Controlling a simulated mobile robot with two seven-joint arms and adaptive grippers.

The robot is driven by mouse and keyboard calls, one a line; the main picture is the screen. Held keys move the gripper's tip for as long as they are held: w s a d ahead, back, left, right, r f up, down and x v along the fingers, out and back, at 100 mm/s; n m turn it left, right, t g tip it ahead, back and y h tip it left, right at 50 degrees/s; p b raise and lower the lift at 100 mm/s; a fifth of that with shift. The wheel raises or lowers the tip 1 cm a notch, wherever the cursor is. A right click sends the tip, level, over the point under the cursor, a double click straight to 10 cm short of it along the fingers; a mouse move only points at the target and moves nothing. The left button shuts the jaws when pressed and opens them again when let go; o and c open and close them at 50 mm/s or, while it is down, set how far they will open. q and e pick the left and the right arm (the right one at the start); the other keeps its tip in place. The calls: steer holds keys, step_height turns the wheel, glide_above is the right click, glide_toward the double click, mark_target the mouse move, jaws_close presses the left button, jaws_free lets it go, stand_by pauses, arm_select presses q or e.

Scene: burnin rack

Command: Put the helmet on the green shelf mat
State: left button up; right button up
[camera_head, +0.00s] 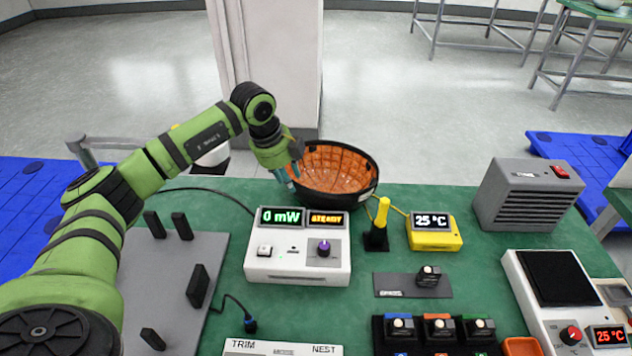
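A helmet-like shell (335,170) with an orange padded inside and a black rim lies open side up at the back edge of the green work surface (425,318). My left arm reaches in from the left, and its gripper (287,176) points down at the left rim of the shell. The fingertips overlap the rim in the picture; whether they grip it is not clear. My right gripper is out of view. I cannot make out a separate green shelf mat.
A white power meter (297,262) stands just in front of the shell. A yellow temperature unit (433,232), a yellow-handled tool (380,220) and a grey heater box (530,195) stand to the right. A grey plate (150,275) with black blocks is at left. A white pillar (268,70) rises behind.

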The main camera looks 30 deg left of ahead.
mark_target(302, 201)
arm_select(q)
steer(key=f, duration=0.1)
steer(key=w+d+f, duration=0.1)
steer(key=f, duration=0.1)
steer(key=shift+w+d+f, duration=0.1)
steer(key=shift+w+d, duration=0.1)
steer(key=shift+w, duration=0.05)
steer(key=shift+a+f, duration=0.1)
steer(key=shift+f, duration=0.15)
steer(key=x, duration=0.4)
steer(key=shift+w+f+p, duration=0.15)
steer(key=shift+f+p, duration=0.25)
steer(key=shift+w+f, duration=0.1)
steer(key=shift+f, duration=0.35)
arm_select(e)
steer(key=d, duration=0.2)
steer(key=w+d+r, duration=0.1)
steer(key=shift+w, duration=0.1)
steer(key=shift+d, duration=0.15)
arm_select(q)
steer(key=c, duration=0.7)
jaws_close()
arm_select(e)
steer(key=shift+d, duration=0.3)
arm_select(q)
steer(key=shift+r, duration=0.1)
